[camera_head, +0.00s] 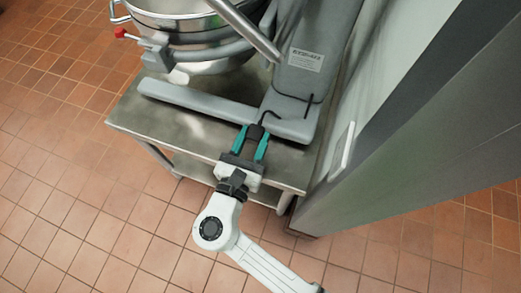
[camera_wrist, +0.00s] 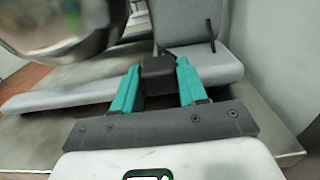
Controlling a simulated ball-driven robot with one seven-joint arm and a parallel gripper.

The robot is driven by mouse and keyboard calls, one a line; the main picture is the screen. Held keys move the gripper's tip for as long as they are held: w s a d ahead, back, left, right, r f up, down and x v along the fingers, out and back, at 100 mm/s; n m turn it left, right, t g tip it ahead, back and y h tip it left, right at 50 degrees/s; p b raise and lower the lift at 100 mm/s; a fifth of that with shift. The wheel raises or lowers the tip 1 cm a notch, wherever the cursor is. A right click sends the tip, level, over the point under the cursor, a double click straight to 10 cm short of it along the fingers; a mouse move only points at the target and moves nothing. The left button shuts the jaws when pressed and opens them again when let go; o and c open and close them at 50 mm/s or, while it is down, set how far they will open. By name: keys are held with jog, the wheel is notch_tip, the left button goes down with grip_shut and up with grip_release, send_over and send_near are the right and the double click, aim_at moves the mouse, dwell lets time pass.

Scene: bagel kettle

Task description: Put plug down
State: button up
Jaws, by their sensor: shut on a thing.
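The plug (camera_head: 256,132) is a small dark block with a black cord running up from it toward the base of a grey machine. It also shows in the wrist view (camera_wrist: 158,74) between two teal fingers. My gripper (camera_head: 254,140), also in the wrist view (camera_wrist: 159,84), is shut on the plug. It holds the plug over the front right part of a metal table (camera_head: 205,125), close to the machine's foot. I cannot tell whether the plug touches the table top.
The grey mixer-like machine (camera_head: 310,80) stands on the table, with a steel bowl (camera_head: 185,25) at its left and a long foot (camera_head: 195,103) reaching left. Bare table top lies front left.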

jog(key=f, duration=0.3)
jog(key=shift+s+d+b, duration=0.15)
jog(key=shift+d+b, duration=0.05)
jog(key=shift+b, duration=0.15)
jog(key=shift+f+b, duration=0.7)
jog(key=shift+f, duration=1.3)
jog(key=shift+f, duration=0.1)
jog(key=shift+f+b, duration=0.35)
jog(key=shift+f, duration=0.3)
jog(key=o, duration=1.1)
jog(key=shift+f, duration=0.2)
jog(key=shift+o, duration=0.2)
jog(key=shift+r, duration=0.35)
jog(key=r+p+v, duration=0.1)
jog(key=p+v, duration=0.1)
jog(key=v, duration=1)
jog(key=shift+p, duration=0.3)
jog(key=shift+r, duration=0.15)
